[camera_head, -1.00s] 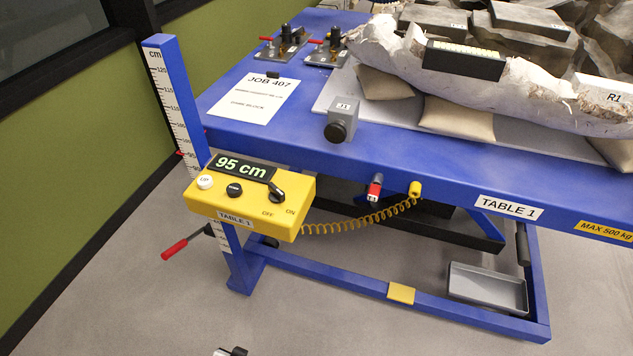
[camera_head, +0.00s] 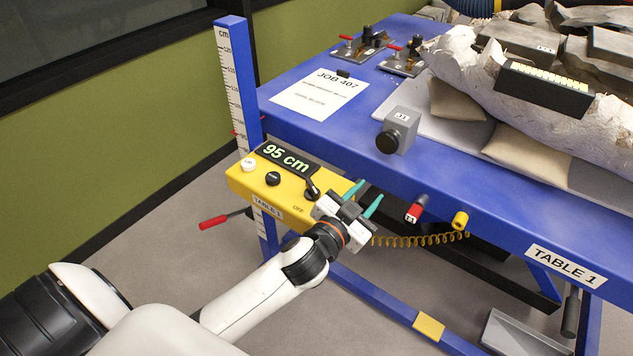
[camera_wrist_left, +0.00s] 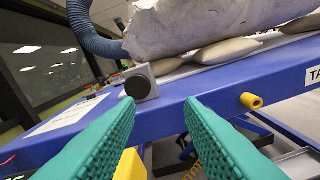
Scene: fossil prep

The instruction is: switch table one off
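The yellow control box (camera_head: 240,184) labelled TABLE 1 hangs at the table's near left corner, with a 95 cm display (camera_head: 287,159), a white button (camera_head: 248,164) and a black button (camera_head: 272,179). Its black rotary switch (camera_head: 312,189) is partly covered by my left gripper; OFF shows, ON is hidden, and I cannot tell the switch's setting. My left gripper (camera_head: 364,198) is over the box's right end, its teal fingers apart and empty. In the left wrist view the open fingers (camera_wrist_left: 160,105) point at the table edge, with a bit of yellow box (camera_wrist_left: 130,165) below. My right gripper is out of view.
A red plug (camera_head: 416,209), a yellow knob (camera_head: 460,221) and a coiled cord (camera_head: 420,239) sit along the near edge. A measuring post (camera_head: 238,85) stands left.

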